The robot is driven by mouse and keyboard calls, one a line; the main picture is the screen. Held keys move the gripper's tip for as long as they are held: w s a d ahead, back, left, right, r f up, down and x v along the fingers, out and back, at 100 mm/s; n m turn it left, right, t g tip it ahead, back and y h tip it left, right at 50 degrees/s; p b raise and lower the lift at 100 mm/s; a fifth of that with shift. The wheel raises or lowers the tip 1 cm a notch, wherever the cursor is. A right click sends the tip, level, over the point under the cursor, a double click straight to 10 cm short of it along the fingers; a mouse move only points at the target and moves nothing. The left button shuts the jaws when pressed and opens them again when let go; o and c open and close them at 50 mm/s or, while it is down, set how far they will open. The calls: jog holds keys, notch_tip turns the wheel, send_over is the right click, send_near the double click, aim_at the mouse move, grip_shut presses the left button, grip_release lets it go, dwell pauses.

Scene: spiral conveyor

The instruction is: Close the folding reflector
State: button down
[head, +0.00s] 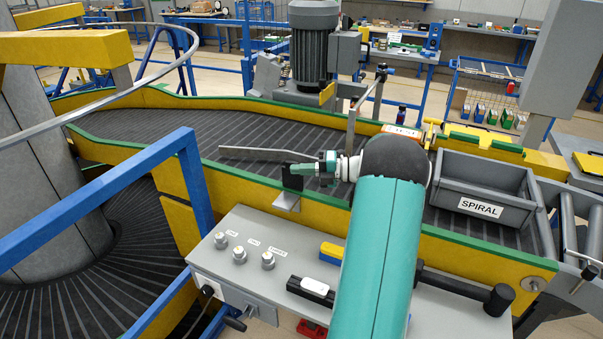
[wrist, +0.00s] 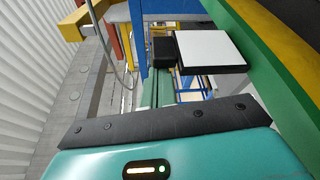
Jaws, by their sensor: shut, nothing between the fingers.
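What looks like the folding reflector is a pale square plate with a dark edge (wrist: 210,48) in the wrist view. It sticks out beside the green and yellow conveyor wall, next to a black block (wrist: 163,51). In the head view a small light grey plate (head: 286,202) juts from the near side of that wall, below a black upright piece (head: 292,178).
A control panel (head: 262,222) with knobs lies below, in front of the conveyor. A blue rail (head: 100,200) crosses at left. A grey bin marked SPIRAL (head: 482,190) sits on the belt at right. A long grey bar (head: 262,154) lies over the belt (head: 170,133).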

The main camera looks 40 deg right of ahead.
jog(key=v, duration=1.3)
jog(key=shift+s+d, duration=0.3)
jog(key=shift+r, duration=0.1)
jog(key=w+a+r+n+g+h, duration=0.1)
jog(key=w+a+r+n+g, duration=0.15)
jog(key=a+n, duration=0.55)
jog(key=w+a+r+n+g+h, duration=0.15)
jog(key=a+n+g, duration=0.25)
jog(key=a, duration=0.8)
jog(key=w+a+r+n+g, duration=0.1)
jog(key=a+r+n+g, duration=0.2)
jog(key=a+n, duration=0.55)
jog(key=s+a+n+h, duration=0.4)
jog(key=s+a+n, duration=0.3)
jog(key=a+n, duration=0.3)
jog(key=s+a+n+t+h, duration=0.1)
jog(key=s+a+n+h, duration=0.3)
jog(key=s+a+n, duration=0.4)
jog(key=shift+s+a+n, duration=0.3)
jog(key=shift+a+n, duration=0.75)
jog(key=shift+n, duration=1.6)
